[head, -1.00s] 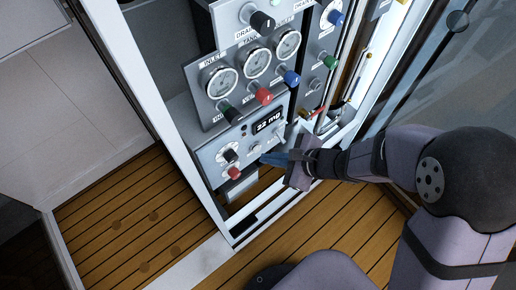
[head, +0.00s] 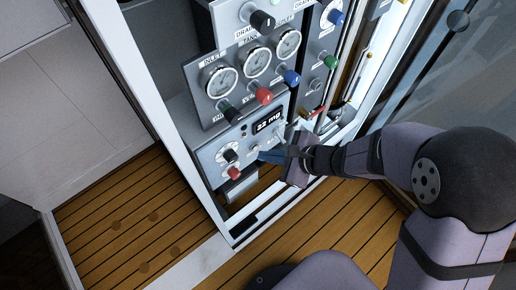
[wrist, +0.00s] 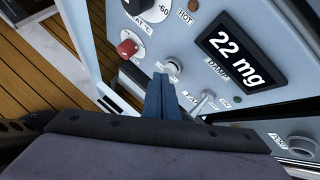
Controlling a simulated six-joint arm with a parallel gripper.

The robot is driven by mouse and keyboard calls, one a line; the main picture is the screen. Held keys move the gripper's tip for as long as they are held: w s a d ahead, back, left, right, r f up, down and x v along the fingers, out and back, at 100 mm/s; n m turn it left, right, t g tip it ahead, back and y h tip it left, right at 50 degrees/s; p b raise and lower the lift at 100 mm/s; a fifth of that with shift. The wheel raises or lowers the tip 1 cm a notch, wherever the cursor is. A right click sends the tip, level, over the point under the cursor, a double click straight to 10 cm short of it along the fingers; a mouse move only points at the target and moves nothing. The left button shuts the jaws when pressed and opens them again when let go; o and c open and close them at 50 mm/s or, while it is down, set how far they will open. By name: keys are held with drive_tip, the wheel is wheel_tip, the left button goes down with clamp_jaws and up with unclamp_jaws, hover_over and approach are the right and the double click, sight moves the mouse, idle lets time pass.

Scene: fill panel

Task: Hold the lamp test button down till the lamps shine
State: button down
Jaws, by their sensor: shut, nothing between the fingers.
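The lower grey panel carries a small silver push button (wrist: 172,67), which also shows in the head view (head: 256,148); I take it for the lamp test button, but its label is not readable. My gripper (wrist: 163,80) has its blue fingers shut together and empty. The fingertips are just below the button in the wrist view; I cannot tell whether they touch it. In the head view my gripper (head: 262,156) is at the panel's lower right. A small indicator lamp (wrist: 183,16) beside the word HOT looks dark.
A toggle switch (wrist: 205,100) stands close right of the fingers. A red knob (wrist: 128,47) is to the left, and a display (wrist: 238,48) reads 22 mg. Another round button (wrist: 301,146) is at the lower right. Gauges (head: 257,63) and coloured knobs sit above.

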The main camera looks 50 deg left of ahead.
drive_tip(key=shift+a, duration=0.4)
idle(0.4)
idle(0.4)
drive_tip(key=w+d+r+n+t+h, duration=0.1)
drive_tip(key=w+d+n+h, duration=0.1)
drive_tip(key=d, duration=1.2)
drive_tip(key=w+d+r+n+t+h, duration=0.1)
drive_tip(key=w+d+r+n+h, duration=0.1)
drive_tip(key=d, duration=1.3)
drive_tip(key=w+d+r+n+t+h, duration=0.1)
drive_tip(key=w+d+n+h, duration=0.2)
drive_tip(key=d, duration=1.2)
drive_tip(key=n+h, duration=0.2)
drive_tip(key=n, duration=0.1)
drive_tip(key=shift+w+r, duration=0.2)
drive_tip(key=shift+w, duration=0.1)
drive_tip(key=shift+a, duration=1)
idle(0.8)
